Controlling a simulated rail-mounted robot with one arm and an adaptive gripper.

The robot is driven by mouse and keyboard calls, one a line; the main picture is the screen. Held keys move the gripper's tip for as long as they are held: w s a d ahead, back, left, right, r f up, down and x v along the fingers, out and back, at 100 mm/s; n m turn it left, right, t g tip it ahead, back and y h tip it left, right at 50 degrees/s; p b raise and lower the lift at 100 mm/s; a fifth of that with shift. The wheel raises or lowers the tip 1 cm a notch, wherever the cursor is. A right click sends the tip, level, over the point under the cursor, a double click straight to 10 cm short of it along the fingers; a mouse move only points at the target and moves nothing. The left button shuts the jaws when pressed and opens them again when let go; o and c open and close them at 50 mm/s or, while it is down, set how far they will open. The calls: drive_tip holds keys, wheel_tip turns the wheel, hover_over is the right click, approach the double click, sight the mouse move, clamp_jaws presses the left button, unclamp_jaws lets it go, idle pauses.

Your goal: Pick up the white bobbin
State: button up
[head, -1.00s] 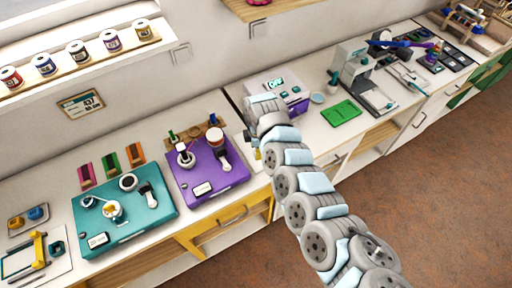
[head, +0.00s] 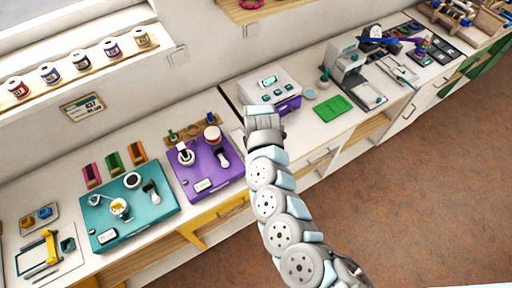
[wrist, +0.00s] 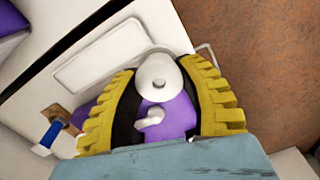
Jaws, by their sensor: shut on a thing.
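The white bobbin (wrist: 158,77) sits between the two yellow ribbed fingers of my gripper (wrist: 162,70) in the wrist view. My gripper is shut on it. The bobbin's round white end faces the camera, and part of it is hidden below. A purple surface (wrist: 178,118) with a small white knob shows between the fingers, nearer the palm. In the head view my wrist is over the counter beside the purple board (head: 222,180), and the fingers and the bobbin are hidden behind it.
A white and purple machine (head: 255,92) stands close behind my wrist. A wooden rack (head: 208,119) stands behind the purple board. A teal board (head: 150,220) lies to the left, and a green mat (head: 333,108) to the right. The counter's front edge is near my arm.

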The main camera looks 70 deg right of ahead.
drive_tip(key=shift+s+a+r, duration=0.1)
drive_tip(key=shift+a+r, duration=0.05)
drive_tip(key=shift+a, duration=0.2)
drive_tip(key=shift+s+a+r+p, duration=0.3)
drive_tip(key=shift+s+a+r, duration=0.3)
drive_tip(key=shift+s+a, duration=0.25)
drive_tip(key=shift+a, duration=0.05)
drive_tip(key=shift+s+a+r, duration=0.25)
drive_tip(key=shift+s+a, duration=0.25)
drive_tip(key=shift+a, duration=0.1)
